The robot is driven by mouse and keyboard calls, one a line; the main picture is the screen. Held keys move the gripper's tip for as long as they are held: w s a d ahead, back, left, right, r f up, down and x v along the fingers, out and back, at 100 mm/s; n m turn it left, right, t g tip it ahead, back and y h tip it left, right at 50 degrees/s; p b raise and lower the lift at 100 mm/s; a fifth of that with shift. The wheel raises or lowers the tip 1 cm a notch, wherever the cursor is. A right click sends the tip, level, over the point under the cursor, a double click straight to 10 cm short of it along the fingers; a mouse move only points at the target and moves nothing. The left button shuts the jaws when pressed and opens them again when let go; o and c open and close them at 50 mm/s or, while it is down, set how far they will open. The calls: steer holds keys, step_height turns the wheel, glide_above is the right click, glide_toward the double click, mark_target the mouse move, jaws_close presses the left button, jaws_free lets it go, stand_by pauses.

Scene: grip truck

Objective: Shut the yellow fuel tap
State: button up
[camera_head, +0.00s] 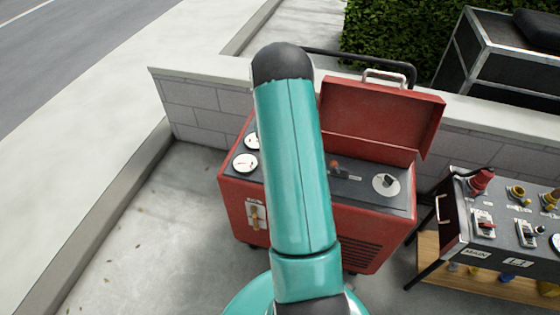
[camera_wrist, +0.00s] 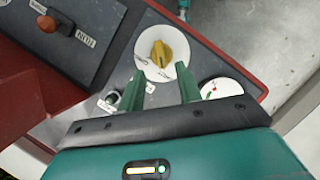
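The yellow fuel tap (camera_wrist: 161,53) is a yellow knob on a round white plate, on the dark panel of a red machine. It shows in the wrist view; in the head view my teal arm seems to hide it. My gripper (camera_wrist: 161,73) has its two green fingers spread apart with nothing held. The fingertips appear over the near part of the white plate, one on each side of the knob's line, and the knob shows just beyond them. I cannot tell how high they are above the panel.
The red machine (camera_head: 346,231) has a raised red lid (camera_head: 380,112). A gauge (camera_wrist: 220,90) and a small black knob (camera_wrist: 113,98) flank my fingers. An orange-brown knob (camera_wrist: 57,21) is further left. A control table (camera_head: 500,240) stands right. A low wall (camera_head: 195,107) runs behind.

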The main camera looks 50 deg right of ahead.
steer(key=v, duration=0.7)
steer(key=shift+r, duration=0.25)
steer(key=shift+w, duration=0.2)
steer(key=s+a+r+n+t+h, duration=0.2)
steer(key=a+r+t, duration=0.2)
steer(key=a+r, duration=1.55)
steer(key=s+a+r+t, duration=0.1)
steer(key=s+a+t, duration=0.2)
steer(key=s+a, duration=0.4)
steer(key=s+a+r+n+t, duration=0.1)
steer(key=s+a+r+t, duration=0.1)
steer(key=s+a, duration=0.6)
steer(key=shift+s+a+r+t+y, duration=0.2)
steer(key=shift+s+a+t+y, duration=0.15)
steer(key=shift+a, duration=0.4)
steer(key=shift+d, duration=0.15)
